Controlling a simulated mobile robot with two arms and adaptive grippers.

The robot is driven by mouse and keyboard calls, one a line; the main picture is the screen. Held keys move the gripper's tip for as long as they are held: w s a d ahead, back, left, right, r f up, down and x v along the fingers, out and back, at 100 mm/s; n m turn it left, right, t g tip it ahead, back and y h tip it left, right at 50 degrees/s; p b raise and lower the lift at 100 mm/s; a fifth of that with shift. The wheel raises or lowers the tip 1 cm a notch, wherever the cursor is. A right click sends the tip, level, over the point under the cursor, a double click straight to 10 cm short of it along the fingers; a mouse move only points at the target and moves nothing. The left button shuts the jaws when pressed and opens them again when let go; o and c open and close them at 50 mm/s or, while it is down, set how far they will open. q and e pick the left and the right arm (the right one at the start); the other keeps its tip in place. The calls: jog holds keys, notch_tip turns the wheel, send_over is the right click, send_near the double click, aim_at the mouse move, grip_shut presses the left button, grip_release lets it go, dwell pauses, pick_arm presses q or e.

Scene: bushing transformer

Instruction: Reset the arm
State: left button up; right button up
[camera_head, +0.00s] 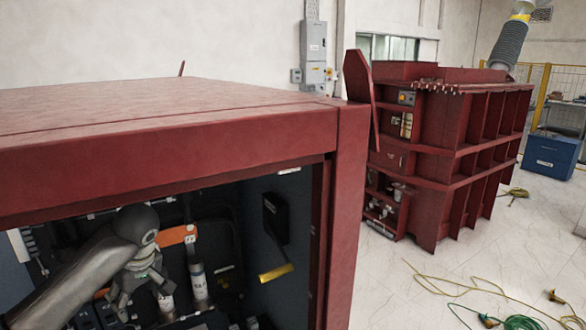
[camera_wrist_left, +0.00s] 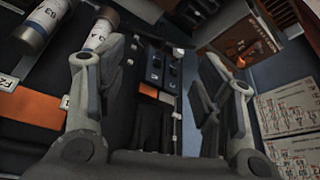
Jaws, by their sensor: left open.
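My left arm (camera_head: 75,275) reaches into the open red cabinet (camera_head: 160,125) from the left. My left gripper (camera_head: 140,293) is inside the cabinet, beside labelled cylinders and an orange part (camera_head: 175,236). In the left wrist view the gripper (camera_wrist_left: 160,62) has its two fingers wide apart with nothing between them. Behind the gap is a dark panel with switches (camera_wrist_left: 155,72). My right gripper is not in view.
Labelled silver cylinders (camera_wrist_left: 42,25) stand close to the left finger in the wrist view. A cabinet side wall carries printed sheets (camera_wrist_left: 290,115). A large red transformer (camera_head: 450,150) stands at right. Yellow and green cables (camera_head: 480,300) lie on the pale floor.

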pick_arm(q)
jog(key=s+d+f+m+h, duration=0.2)
jog(key=s+d+f+m, duration=0.4)
jog(key=f, duration=0.3)
jog(key=s+d+f+m+h, duration=0.25)
jog(key=s+d+f, duration=0.35)
jog(key=d+f, duration=0.3)
jog(key=s+a+f+m+t, duration=0.1)
jog(key=s+f+m, duration=0.1)
jog(key=s, duration=0.8)
jog(key=s+a+f+m, duration=0.2)
jog(key=s+m, duration=0.1)
jog(key=s, duration=0.7)
notch_tip(320, 180, down, 30)
jog(key=g+b, duration=0.1)
jog(key=b, duration=0.4)
jog(key=s+a+f+b, duration=0.1)
jog(key=s+f+b, duration=0.1)
jog(key=s+f, duration=0.6)
jog(key=s+a+f+g+b, duration=0.1)
jog(key=s+f+b, duration=0.2)
jog(key=s+f, duration=0.6)
notch_tip(320, 180, down, 5)
jog(key=shift+s+a+f+y, duration=0.1)
jog(key=shift+s+a+y, duration=0.15)
jog(key=shift+y, duration=0.2)
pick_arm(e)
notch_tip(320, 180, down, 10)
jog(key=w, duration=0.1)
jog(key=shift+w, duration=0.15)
